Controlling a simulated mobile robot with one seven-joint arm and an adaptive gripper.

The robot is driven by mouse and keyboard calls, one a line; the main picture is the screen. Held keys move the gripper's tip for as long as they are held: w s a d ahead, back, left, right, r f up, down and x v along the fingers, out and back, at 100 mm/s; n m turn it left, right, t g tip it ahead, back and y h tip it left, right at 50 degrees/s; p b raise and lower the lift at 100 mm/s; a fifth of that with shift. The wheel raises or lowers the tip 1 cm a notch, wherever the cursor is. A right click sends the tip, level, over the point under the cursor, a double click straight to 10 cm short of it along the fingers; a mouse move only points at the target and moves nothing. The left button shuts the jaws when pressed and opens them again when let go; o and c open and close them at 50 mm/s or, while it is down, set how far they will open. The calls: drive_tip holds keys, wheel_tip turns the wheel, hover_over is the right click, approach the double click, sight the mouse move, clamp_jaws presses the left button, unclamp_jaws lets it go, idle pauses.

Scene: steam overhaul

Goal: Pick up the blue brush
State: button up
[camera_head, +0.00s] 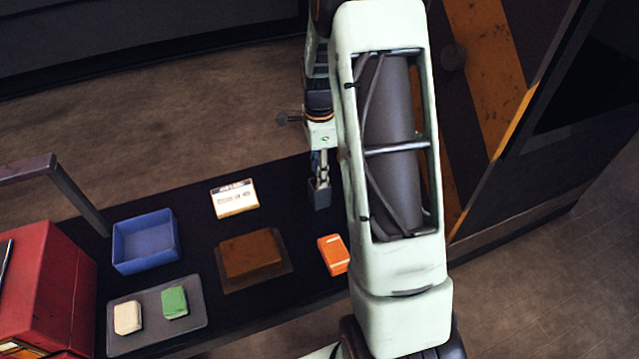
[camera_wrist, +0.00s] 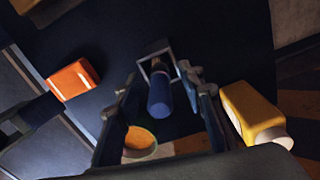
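The blue brush (camera_wrist: 158,97) shows its rounded blue handle end in the wrist view, pointing up toward the camera. It stands in a small grey square holder (camera_wrist: 146,66). My gripper (camera_wrist: 163,80) is open, with one finger on each side of the brush, and a gap shows between brush and fingers. In the head view my gripper (camera_head: 319,165) points down just above the dark holder (camera_head: 319,194). The brush cannot be made out clearly there.
Near the holder are an orange block (camera_head: 333,255) and a yellow bottle (camera_wrist: 252,112) with a pale cap. A brown block (camera_head: 250,254), white sign (camera_head: 234,198), blue tray (camera_head: 146,241), grey tray (camera_head: 190,315) and red box (camera_head: 50,285) stand further left on the dark table.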

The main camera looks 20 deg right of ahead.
clamp_jaws()
